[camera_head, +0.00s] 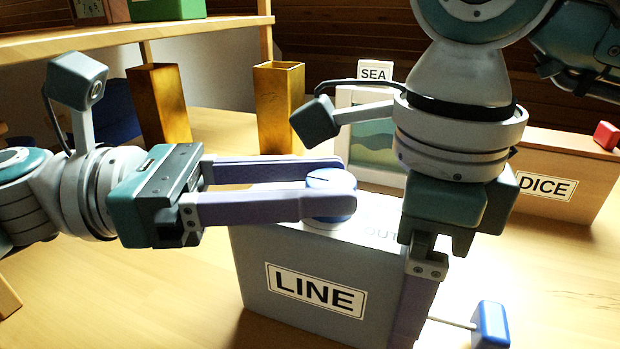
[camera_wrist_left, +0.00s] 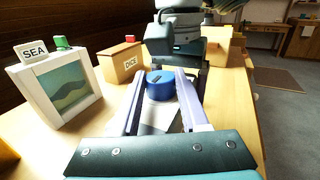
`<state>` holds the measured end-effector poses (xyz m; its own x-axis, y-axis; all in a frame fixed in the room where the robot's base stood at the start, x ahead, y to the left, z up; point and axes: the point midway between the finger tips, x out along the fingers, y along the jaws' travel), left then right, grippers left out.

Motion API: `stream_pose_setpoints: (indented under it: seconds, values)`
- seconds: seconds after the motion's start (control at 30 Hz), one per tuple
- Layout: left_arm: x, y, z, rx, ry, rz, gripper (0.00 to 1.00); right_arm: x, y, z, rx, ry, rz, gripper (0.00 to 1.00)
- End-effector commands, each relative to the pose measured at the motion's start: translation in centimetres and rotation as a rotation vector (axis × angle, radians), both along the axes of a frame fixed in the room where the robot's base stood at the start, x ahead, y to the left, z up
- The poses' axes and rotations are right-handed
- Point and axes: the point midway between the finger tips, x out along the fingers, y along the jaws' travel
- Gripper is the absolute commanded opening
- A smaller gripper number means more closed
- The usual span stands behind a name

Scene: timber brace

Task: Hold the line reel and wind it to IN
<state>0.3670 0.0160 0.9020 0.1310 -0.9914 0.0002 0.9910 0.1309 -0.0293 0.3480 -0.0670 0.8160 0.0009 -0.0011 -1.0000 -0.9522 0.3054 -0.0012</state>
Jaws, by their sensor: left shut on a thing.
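The line reel (camera_head: 290,265) is a grey box with a LINE label on its front, standing on the table. A round blue knob (camera_head: 331,179) with a dark line mark sits on its top; it also shows in the left wrist view (camera_wrist_left: 160,87). My left gripper (camera_head: 328,190) is shut on the knob, one finger on each side. The word OUT is partly visible on the top; no IN mark shows. My right gripper (camera_head: 418,295) points down at the box's right end, one finger along its front corner. Its other finger is hidden. A blue handle (camera_head: 490,325) on a thin rod sticks out at right.
A picture box marked SEA (camera_head: 372,135) stands behind the reel. A box marked DICE (camera_head: 560,180) is at the right. Two brass-coloured square tubes (camera_head: 278,105) stand at the back left, near a wooden shelf (camera_head: 120,42). The table front left is clear.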

Motion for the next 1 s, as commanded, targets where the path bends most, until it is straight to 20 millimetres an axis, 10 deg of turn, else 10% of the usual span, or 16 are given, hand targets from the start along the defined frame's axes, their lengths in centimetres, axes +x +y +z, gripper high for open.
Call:
stream_pose_setpoints:
  seconds: [1.0]
  values:
    - [0.37, -0.05, -0.31, 0.006, 0.007, -0.297, 0.00, -0.08, 0.32, 0.13, 0.008, -0.001, 0.010, 0.14]
